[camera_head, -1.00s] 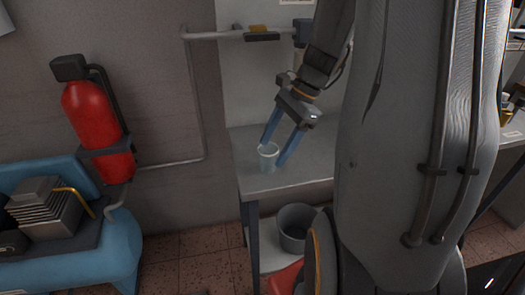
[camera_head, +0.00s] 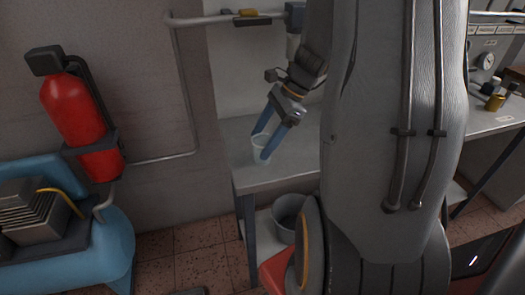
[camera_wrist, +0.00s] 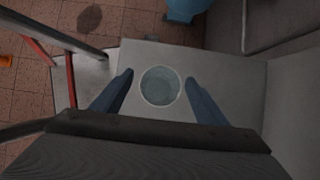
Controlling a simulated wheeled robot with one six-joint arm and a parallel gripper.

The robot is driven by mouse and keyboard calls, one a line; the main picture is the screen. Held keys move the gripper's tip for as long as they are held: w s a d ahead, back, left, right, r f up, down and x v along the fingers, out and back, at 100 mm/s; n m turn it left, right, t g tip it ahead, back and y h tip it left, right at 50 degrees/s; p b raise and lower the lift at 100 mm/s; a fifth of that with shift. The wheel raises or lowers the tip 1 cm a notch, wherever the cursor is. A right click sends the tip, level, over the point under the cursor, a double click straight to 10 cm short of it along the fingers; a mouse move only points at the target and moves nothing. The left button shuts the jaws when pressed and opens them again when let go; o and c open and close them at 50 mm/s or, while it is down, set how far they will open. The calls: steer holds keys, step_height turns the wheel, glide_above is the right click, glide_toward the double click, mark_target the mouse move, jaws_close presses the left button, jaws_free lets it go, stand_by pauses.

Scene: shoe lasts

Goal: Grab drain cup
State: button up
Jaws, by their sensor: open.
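The drain cup (camera_head: 260,147) is a pale, translucent cup standing upright near the front left corner of the grey bench (camera_head: 240,180). In the wrist view, the cup (camera_wrist: 160,87) shows from above with its round rim, between the two blue fingers. My gripper (camera_head: 264,146) is open, with one finger on each side of the cup. In the wrist view, my gripper (camera_wrist: 160,84) has a visible gap between each finger and the cup. The head view does not show clearly whether a finger touches it.
A grey bucket (camera_head: 287,217) stands on the shelf under the bench. A red cylinder (camera_head: 75,112) and a blue tank (camera_head: 105,245) are at the left. A wall pipe (camera_head: 215,20) runs above the bench. The bench top right of the cup looks clear.

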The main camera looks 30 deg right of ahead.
mark_target(255, 153)
steer(key=shift+p+x, duration=0.35)
steer(key=shift+x, duration=1.9)
steer(key=shift+d, duration=0.15)
steer(key=c, duration=1.1)
steer(key=shift+r, duration=0.1)
